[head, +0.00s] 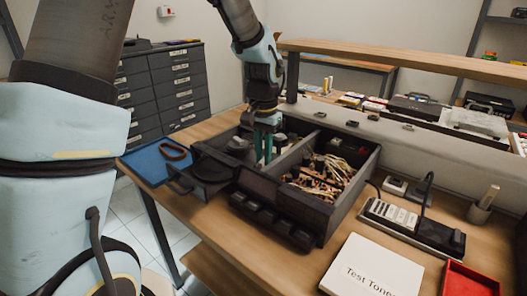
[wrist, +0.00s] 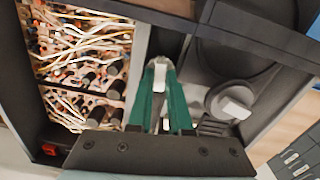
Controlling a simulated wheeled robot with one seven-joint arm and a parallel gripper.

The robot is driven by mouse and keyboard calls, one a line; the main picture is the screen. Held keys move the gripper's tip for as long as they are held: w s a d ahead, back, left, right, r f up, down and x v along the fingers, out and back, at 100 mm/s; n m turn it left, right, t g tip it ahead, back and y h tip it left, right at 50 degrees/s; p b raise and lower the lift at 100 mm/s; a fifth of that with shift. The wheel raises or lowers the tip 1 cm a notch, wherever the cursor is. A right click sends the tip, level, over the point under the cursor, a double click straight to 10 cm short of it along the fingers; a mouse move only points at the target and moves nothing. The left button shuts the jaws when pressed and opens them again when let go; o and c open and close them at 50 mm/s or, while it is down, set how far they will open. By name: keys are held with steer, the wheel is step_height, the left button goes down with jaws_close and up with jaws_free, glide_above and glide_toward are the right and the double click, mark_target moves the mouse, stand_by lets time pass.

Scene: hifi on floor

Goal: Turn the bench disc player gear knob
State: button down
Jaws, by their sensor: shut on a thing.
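The bench disc player (head: 359,190) is an open dark case on the wooden bench, with a divider between two compartments. My gripper (head: 264,158) reaches down into its left compartment. In the wrist view, the green fingers of my gripper (wrist: 160,68) are closed on a small pale piece, which looks like the gear knob (wrist: 160,76). The fingers hide most of it, so its turn angle cannot be told. Beside it on the right is a grey round part with a white cap (wrist: 232,104), apart from the fingers.
Wires and circuit boards (head: 318,178) fill the other compartment. A blue tray (head: 150,168) lies at left. A white Test Tones booklet (head: 370,270), a red tray (head: 470,280) and a dark device with a raised arm (head: 412,225) stand at right. The case walls rise around my gripper.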

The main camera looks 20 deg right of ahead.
steer(key=m+p, duration=0.2)
steer(key=m, duration=0.2)
steer(key=shift+r+m, duration=0.1)
steer(key=shift+m, duration=0.2)
steer(key=m+p, duration=0.2)
steer(key=m, duration=0.1)
steer(key=shift+m, duration=0.3)
steer(key=m+p, duration=0.2)
steer(key=m, duration=0.2)
steer(key=shift+p, duration=0.3)
steer(key=shift+m+p, duration=1.15)
steer(key=shift+m, duration=1.05)
steer(key=c, duration=0.8)
jaws_free()
steer(key=shift+c, duration=0.2)
